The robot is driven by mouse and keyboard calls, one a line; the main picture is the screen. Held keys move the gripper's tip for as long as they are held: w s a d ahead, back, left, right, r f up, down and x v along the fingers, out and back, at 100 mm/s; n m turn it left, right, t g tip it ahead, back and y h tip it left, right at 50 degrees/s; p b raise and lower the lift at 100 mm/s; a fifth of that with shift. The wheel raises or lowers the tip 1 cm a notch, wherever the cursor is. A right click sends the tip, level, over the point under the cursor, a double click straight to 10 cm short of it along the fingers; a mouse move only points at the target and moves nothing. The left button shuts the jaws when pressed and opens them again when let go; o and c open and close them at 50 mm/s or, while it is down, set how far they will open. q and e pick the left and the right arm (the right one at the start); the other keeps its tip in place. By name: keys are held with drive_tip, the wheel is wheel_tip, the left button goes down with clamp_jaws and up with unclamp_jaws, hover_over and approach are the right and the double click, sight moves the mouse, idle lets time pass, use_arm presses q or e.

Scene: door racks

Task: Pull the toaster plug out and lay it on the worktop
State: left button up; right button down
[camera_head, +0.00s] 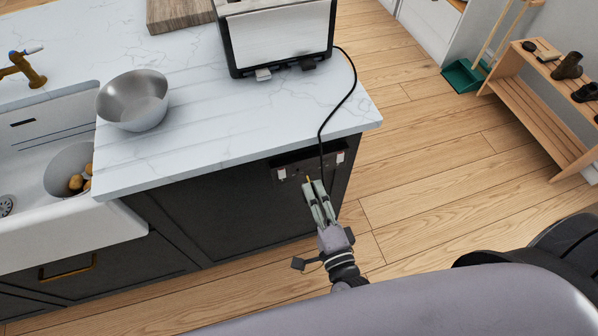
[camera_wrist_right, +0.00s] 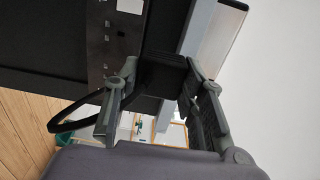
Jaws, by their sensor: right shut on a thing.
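The toaster (camera_head: 277,35) stands on the white worktop (camera_head: 225,125), near its right end. Its black cord (camera_head: 342,103) runs over the worktop edge and down to my right gripper (camera_head: 313,189). The right gripper is just below the dark socket panel (camera_head: 288,171) on the cabinet. In the right wrist view its fingers (camera_wrist_right: 160,88) are shut on the black plug (camera_wrist_right: 160,76), close to the panel (camera_wrist_right: 101,40). The fingers hide most of the plug in the head view. I cannot tell whether its pins are in the socket. My left gripper is not in view.
A metal bowl (camera_head: 133,101) stands on the worktop beside the sink (camera_head: 45,225). A wooden board (camera_head: 180,13) lies at the back. The worktop in front of the toaster is clear. A shoe rack (camera_head: 540,105) stands at the right, with open floor before it.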

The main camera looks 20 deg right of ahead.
wheel_tip(320, 180, up, 13)
drive_tip(key=p, duration=1.2)
idle(0.4)
